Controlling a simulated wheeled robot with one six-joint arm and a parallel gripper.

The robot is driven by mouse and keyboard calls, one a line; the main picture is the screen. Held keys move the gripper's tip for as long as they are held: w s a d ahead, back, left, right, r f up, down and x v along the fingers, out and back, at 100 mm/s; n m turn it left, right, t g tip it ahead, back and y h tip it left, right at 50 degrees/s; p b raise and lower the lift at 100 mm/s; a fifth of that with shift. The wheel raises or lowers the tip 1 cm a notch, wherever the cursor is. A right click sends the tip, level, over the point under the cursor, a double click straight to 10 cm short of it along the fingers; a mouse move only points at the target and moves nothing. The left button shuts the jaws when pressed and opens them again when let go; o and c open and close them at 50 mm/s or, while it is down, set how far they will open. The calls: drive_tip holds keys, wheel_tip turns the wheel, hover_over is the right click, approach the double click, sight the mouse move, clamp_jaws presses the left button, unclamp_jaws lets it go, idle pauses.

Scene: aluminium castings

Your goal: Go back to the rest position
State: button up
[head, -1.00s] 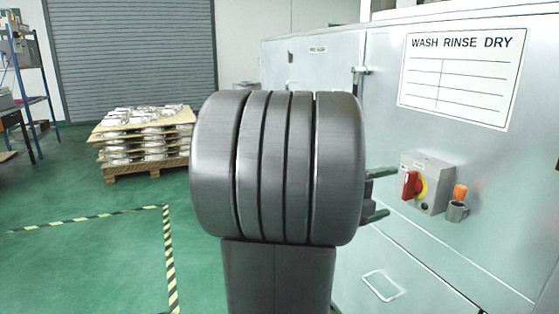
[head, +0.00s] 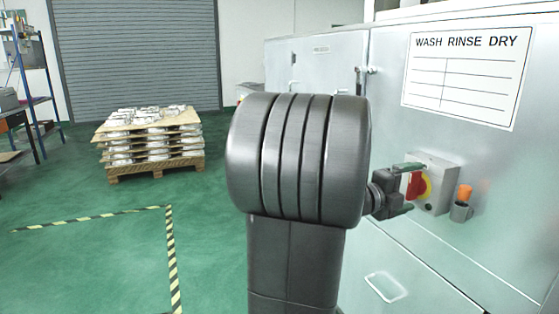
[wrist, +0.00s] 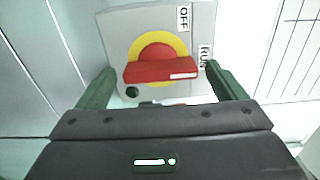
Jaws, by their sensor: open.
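My gripper (head: 410,187) is open and empty, just left of the grey switch box in the head view. The switch has a red handle (wrist: 161,72) on a yellow disc (wrist: 158,47), on a grey box (head: 436,184). In the wrist view the handle lies crosswise, its white mark at the right end, on the side of the RUN label (wrist: 205,56). The OFF label (wrist: 183,18) is at the top. My green fingertips (wrist: 163,86) stand at either side of the handle, apart from it in the picture. In the head view my gripper partly covers the switch.
The box sits on a big metal washer (head: 400,130) marked WASH RINSE DRY. An orange knob (head: 464,193) is right of the switch. A pallet of castings (head: 150,140) stands at the back left. Green floor (head: 90,260) with striped tape is clear at left.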

drive_tip(key=p+v, duration=0.1)
drive_tip(key=v, duration=1.3)
drive_tip(key=b+x, duration=0.1)
drive_tip(key=x, duration=1.3)
drive_tip(key=shift+d, duration=0.1)
drive_tip(key=shift+w+d+r+n+p, duration=0.1)
drive_tip(key=shift+r+n+p, duration=0.2)
drive_tip(key=shift+p, duration=0.3)
drive_tip(key=shift+n+p, duration=0.4)
drive_tip(key=shift+n, duration=0.1)
drive_tip(key=n+p, duration=0.6)
drive_tip(key=shift+n+p, duration=0.3)
drive_tip(key=shift+p, duration=0.05)
drive_tip(key=n+p, duration=0.4)
drive_tip(key=shift+w+a, duration=0.1)
drive_tip(key=shift+a, duration=0.1)
drive_tip(key=n+p, duration=0.3)
drive_tip(key=p, duration=0.1)
drive_tip(key=shift+w+f+n+p, duration=0.1)
drive_tip(key=shift+f+n+p, duration=0.05)
drive_tip(key=shift+n+p, duration=1.05)
